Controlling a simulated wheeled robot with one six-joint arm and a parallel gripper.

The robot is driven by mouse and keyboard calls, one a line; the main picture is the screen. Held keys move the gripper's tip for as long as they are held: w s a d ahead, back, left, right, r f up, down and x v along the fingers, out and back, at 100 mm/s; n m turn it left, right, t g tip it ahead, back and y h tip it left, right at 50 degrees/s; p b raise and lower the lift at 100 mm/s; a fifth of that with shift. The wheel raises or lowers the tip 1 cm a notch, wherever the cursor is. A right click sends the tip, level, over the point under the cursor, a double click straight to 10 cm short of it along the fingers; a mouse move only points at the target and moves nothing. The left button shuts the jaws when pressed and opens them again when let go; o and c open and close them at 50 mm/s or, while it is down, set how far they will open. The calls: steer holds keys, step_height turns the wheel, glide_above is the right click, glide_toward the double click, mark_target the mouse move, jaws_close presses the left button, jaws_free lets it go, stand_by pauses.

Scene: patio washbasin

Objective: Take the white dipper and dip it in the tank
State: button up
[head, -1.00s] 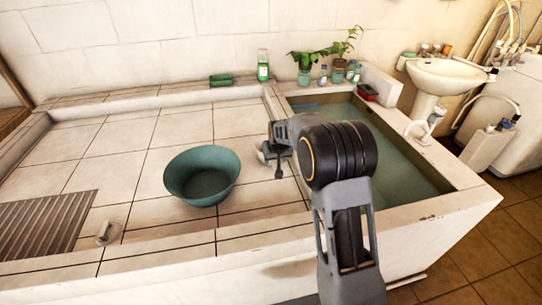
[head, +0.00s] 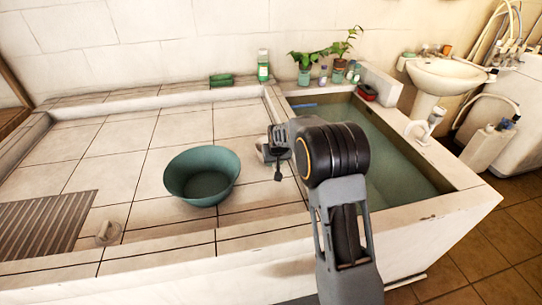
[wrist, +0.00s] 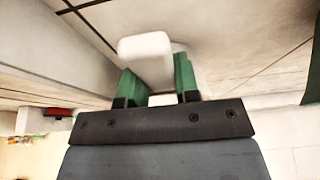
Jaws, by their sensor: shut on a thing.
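My gripper (wrist: 157,85) is shut on a white piece of the white dipper (wrist: 145,47), which sits between its green fingers in the wrist view. In the head view my gripper (head: 268,150) is low over the tiles beside the tank's left rim, mostly hidden by my arm. Only a small pale part of the dipper shows there; I cannot tell whether it touches the tiles. The tank (head: 457,176), a pale-rimmed basin of greenish water, lies to the right, partly behind my arm.
A teal bowl (head: 203,176) stands on the tiles left of my gripper. A green bottle (head: 263,66) and potted plants (head: 305,62) stand along the back ledge. A white object (head: 420,127) sits on the tank's right rim. A ribbed board (head: 42,232) lies at left.

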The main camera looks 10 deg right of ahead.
jaws_close()
steer(key=shift+r, duration=0.1)
steer(key=shift+r, duration=0.7)
steer(key=d+r, duration=1.1)
steer(key=d, duration=0.3)
steer(key=shift+s+r+p, duration=0.2)
steer(key=shift+s+p, duration=0.1)
steer(key=shift+p, duration=0.05)
